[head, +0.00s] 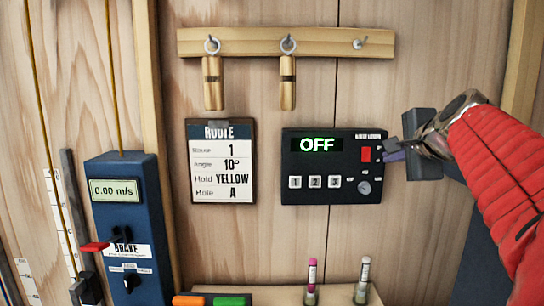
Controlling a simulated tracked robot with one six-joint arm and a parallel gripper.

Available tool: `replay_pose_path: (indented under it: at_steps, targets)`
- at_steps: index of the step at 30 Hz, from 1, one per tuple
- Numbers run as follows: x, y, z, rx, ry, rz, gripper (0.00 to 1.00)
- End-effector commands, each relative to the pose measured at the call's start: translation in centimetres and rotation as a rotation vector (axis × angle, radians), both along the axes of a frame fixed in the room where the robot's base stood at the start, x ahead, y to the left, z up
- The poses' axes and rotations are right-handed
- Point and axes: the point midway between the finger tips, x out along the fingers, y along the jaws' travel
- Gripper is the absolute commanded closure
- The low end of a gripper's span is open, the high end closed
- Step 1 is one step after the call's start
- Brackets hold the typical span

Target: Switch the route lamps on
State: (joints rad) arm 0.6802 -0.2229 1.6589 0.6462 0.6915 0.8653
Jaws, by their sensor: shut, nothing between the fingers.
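The route lamp box (305,170) is a black panel on the wooden wall. Its display (317,145) reads OFF in green. A red switch (366,154) sits at its right side, with a round grey knob (364,187) below it and buttons 1, 2 and 3 (315,182) in a row at lower left. My gripper (392,151) is shut and empty, its tips close to the right of the red switch. I cannot tell whether the tips touch the box. My red-sleeved arm comes in from the right.
A route card (221,161) hangs left of the box. Above is a wooden rail (335,44) with two hanging wooden pieces. A blue brake unit (128,220) stands at left. Below, a shelf (272,290) holds two upright capped tubes and orange and green items.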

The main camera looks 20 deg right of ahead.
Motion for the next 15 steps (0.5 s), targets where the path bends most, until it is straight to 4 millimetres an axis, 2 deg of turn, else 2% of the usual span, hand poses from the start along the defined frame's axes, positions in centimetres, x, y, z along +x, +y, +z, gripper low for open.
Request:
replay_pose_path:
  at_steps: [8, 15]
  targets:
    - [0.0, -0.1, -0.1, -0.002, 0.001, -0.002, 1.00]
    - [1.3, -0.5, -0.8, -0.001, 0.003, -0.001, 1.00]
